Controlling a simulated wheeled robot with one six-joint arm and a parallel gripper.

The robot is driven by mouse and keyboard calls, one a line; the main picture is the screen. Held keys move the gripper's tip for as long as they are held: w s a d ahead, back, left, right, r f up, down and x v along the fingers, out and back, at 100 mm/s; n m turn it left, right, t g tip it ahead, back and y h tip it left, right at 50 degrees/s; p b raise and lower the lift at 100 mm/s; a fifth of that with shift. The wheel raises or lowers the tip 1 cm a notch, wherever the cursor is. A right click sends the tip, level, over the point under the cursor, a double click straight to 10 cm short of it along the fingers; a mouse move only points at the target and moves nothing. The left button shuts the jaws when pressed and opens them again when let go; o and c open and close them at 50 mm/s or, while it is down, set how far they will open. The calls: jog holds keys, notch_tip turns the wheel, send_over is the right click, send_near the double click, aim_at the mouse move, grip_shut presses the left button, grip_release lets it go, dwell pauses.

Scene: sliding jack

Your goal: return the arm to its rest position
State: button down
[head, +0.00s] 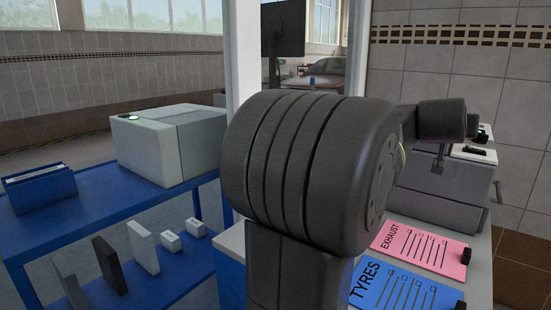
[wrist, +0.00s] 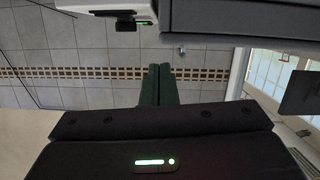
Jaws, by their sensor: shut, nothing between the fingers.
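My gripper (wrist: 159,68) shows in the wrist view as two dark fingers side by side, touching or nearly so, with nothing between them. They stick out past the dark gripper body with its green light, in front of a tiled wall. The tips touch nothing that I can see. In the head view my own dark arm links fill the middle, bent up close to the camera. The gripper's fingers cannot be made out there.
Left in the head view is a blue shelf unit (head: 95,212) bearing a pale box (head: 172,143) with a green light. At right, a pink EXHAUST card (head: 421,249) and a blue TYRES card (head: 381,285) lie beside a grey machine (head: 442,184). A monitor (head: 283,28) stands behind.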

jog(key=shift+x, duration=2.65)
